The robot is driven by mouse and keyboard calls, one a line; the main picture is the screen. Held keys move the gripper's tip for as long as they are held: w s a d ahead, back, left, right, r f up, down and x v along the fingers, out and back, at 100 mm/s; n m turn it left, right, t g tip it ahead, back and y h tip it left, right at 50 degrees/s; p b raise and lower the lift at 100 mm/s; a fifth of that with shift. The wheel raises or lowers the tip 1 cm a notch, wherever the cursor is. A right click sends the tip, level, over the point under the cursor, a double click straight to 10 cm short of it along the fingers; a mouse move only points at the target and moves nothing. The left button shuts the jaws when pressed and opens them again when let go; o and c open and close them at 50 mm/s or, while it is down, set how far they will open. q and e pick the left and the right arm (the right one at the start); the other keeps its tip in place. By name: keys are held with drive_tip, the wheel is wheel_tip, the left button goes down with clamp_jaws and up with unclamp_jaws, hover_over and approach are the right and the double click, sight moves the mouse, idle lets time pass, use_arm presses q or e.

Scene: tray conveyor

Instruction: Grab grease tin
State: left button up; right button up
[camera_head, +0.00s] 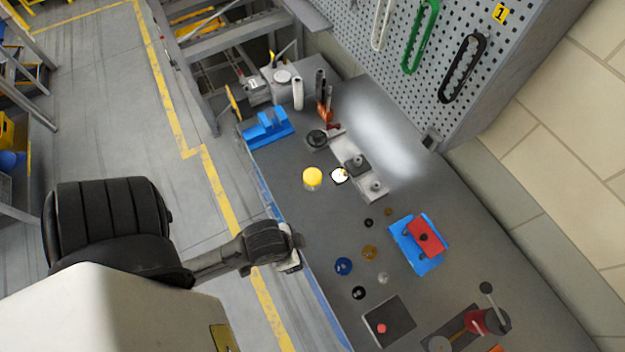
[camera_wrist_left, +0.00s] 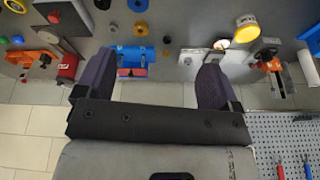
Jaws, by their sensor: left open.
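The likely grease tin is a pale tin with a yellow lid (camera_head: 312,177), upright on the grey bench. In the left wrist view its yellow top (camera_wrist_left: 246,30) shows at the upper right, beyond the right-hand finger. My left gripper (camera_head: 292,256) is at the bench's left edge in the head view, apart from the tin and nearer to me. In the left wrist view its two dark fingers stand wide apart (camera_wrist_left: 154,72), with nothing held between them. The fingertips are hard to make out in the head view. My right gripper is not in view.
A white-faced disc (camera_head: 339,175) and a grey fixture strip (camera_head: 358,168) lie close right of the tin. A blue fixture with a red block (camera_head: 425,236) and several small round parts sit nearer. A blue block (camera_head: 267,130) stands behind. A pegboard (camera_head: 455,55) borders the bench.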

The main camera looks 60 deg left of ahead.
use_arm(q)
drive_tip(key=shift+o, duration=0.9)
drive_tip(key=w+a+m+t+y+b, duration=0.1)
drive_tip(key=w+a+t+b, duration=0.15)
drive_tip(key=w+b, duration=0.35)
drive_tip(key=w+a+m+t+y+b, duration=0.15)
drive_tip(key=w+a+b, duration=0.25)
drive_tip(key=w, duration=0.5)
drive_tip(key=n+g+h+b, duration=0.1)
drive_tip(key=n+g+b, duration=0.6)
drive_tip(key=n, duration=0.6)
hover_over(312, 176)
drive_tip(key=s, duration=0.1)
wheel_tip(312, 176, down, 13)
drive_tip(key=shift+n, duration=0.25)
drive_tip(key=f, duration=0.7)
drive_tip(key=shift+w+d+f, duration=0.1)
drive_tip(key=shift+w+f, duration=0.35)
drive_tip(key=shift+f, duration=1.25)
drive_tip(key=shift+w+f, duration=0.15)
drive_tip(key=shift+f, duration=1.25)
